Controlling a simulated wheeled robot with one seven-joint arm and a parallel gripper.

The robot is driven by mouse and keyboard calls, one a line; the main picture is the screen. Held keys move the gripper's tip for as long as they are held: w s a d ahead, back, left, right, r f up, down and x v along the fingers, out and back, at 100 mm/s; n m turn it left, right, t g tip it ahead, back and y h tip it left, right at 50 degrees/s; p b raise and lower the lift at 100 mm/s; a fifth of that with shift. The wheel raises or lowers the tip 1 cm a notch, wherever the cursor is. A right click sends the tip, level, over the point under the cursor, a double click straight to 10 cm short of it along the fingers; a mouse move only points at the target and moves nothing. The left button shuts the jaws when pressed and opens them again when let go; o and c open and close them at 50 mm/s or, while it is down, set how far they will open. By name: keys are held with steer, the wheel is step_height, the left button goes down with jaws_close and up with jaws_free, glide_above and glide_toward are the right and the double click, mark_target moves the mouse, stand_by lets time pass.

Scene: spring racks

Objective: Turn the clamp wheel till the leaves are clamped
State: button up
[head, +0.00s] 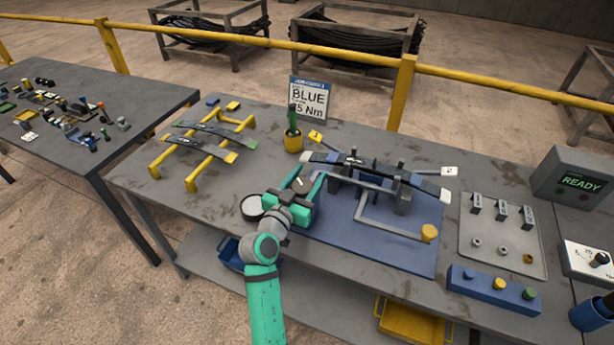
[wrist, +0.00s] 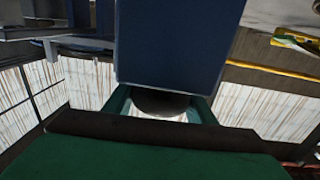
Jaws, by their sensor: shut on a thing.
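The leaves (head: 376,175) lie as a dark, slightly bowed strip across the clamp fixture on the blue base plate (head: 375,237). My gripper (head: 303,184) is at the left end of this fixture. In the wrist view its fingers close around a dark round part (wrist: 160,103), which seems to be the clamp wheel. A blue block (wrist: 170,40) stands right behind it. In the head view my gripper hides the wheel. I cannot tell whether the leaves are pressed tight together. A bent grey bar with a yellow knob (head: 429,232) reaches over the plate's front right.
A round dish (head: 252,207) sits close to the left of my gripper. A yellow rack (head: 198,155) holds more leaves at left. A button box (head: 494,289) and READY display (head: 578,182) are at right.

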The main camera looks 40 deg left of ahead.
steer(key=m+h, duration=0.2)
steer(key=h, duration=0.2)
steer(key=d+m+h, duration=0.1)
steer(key=m+h, duration=0.2)
steer(key=shift+d+r+h, duration=0.15)
steer(key=shift+h, duration=0.25)
steer(key=shift+s+d+m+g+h, duration=0.2)
steer(key=shift+m+g+h, duration=0.45)
steer(key=shift+h, duration=0.35)
steer(key=shift+s+d+m+g+h, duration=0.1)
steer(key=shift+d+m+g+h, duration=0.25)
steer(key=shift+m+h, duration=0.55)
steer(key=shift+s+d+m+g+h, duration=0.1)
steer(key=shift+m+g+h, duration=0.5)
steer(key=shift+h, duration=0.5)
steer(key=o, duration=1)
steer(key=shift+d, duration=0.1)
steer(key=shift+o, duration=0.2)
steer(key=v, duration=1.1)
steer(key=shift+w, duration=0.15)
